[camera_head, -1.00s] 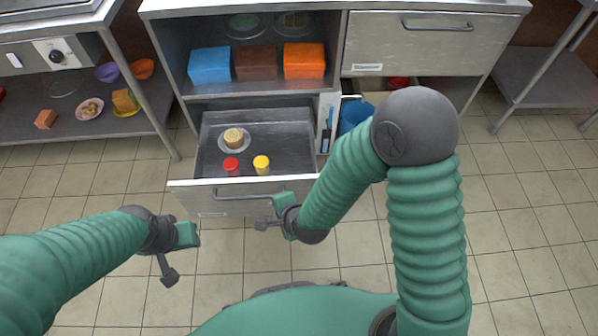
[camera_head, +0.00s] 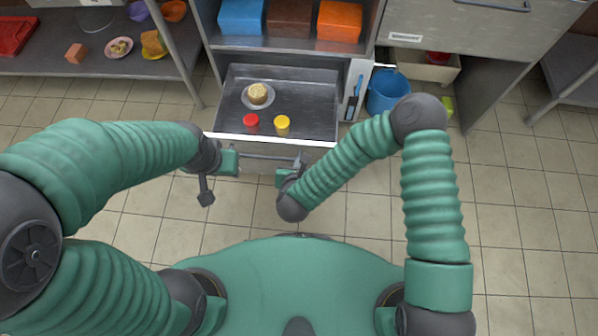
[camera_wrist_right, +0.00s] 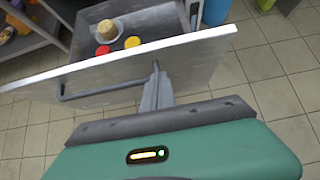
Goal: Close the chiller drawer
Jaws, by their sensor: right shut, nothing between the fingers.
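The chiller drawer (camera_head: 322,143) stands pulled out below the steel counter, its inside showing. Its front with the bar handle (camera_head: 265,157) faces me; the wrist view also shows the drawer front (camera_wrist_right: 195,62) and handle (camera_wrist_right: 100,93). My right gripper (camera_head: 298,163) is shut and empty, its tips at the handle's right end; contact is not clear. The fingers also show in the wrist view (camera_wrist_right: 156,75). My left gripper (camera_head: 206,192) hangs just before the front's left end, pointing down; its jaw state is unclear. Inside the drawer are a red-lidded jar (camera_head: 251,121), a yellow-lidded jar (camera_head: 282,122) and a plated tan item (camera_head: 258,94).
Blue, brown and orange boxes (camera_head: 339,21) stand on the shelf above the drawer. A blue bucket (camera_head: 385,92) is right of it. A closed drawer (camera_head: 470,30) is at upper right. A side shelf (camera_head: 90,62) holds bowls and food. Tiled floor (camera_head: 360,220) before the drawer is free.

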